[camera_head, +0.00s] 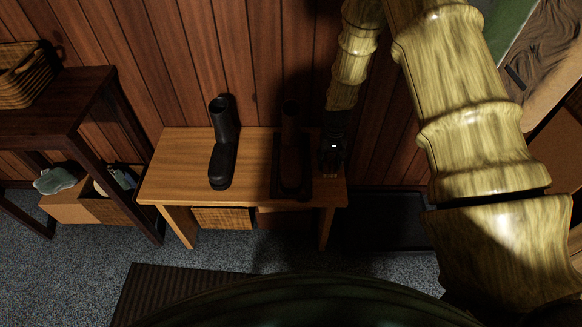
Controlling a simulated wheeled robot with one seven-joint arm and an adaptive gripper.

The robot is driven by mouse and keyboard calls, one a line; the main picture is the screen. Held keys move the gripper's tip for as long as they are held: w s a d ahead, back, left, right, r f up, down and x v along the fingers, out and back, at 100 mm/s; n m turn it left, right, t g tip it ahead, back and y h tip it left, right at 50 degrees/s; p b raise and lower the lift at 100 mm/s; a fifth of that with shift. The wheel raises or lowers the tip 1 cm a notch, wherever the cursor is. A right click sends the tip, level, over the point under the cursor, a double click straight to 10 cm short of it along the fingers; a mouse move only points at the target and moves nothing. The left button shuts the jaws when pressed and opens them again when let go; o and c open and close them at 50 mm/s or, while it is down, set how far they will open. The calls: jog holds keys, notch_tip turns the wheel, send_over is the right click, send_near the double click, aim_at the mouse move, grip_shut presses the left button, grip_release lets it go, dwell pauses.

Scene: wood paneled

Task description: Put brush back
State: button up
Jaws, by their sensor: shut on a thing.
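My gripper (332,168) hangs pointing down over the right end of the wooden bench (175,175). It is shut on a small dark thing, likely the brush, but its shape is too dark to make out. A black boot (222,145) stands upright on the left half of the bench. A dark brown upright thing (291,145) with a wide dark base stands right of the boot, just left of my gripper. It may be a second boot, but shadow hides its details.
A dark side table (60,110) with a wicker basket (22,80) stands at the left. Baskets (222,218) sit under the bench. A dark tray (385,235) lies on the floor at right. A ribbed mat (165,285) lies in front. The wood-paneled wall is close behind.

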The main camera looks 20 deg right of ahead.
jog(key=shift+f, duration=0.25)
jog(key=o, duration=1.2)
jog(key=shift+c, duration=0.2)
jog(key=o, duration=0.3)
jog(key=shift+o, duration=0.2)
jog(key=shift+r, duration=0.1)
notch_tip(320, 180, up, 12)
jog(key=shift+f, duration=0.1)
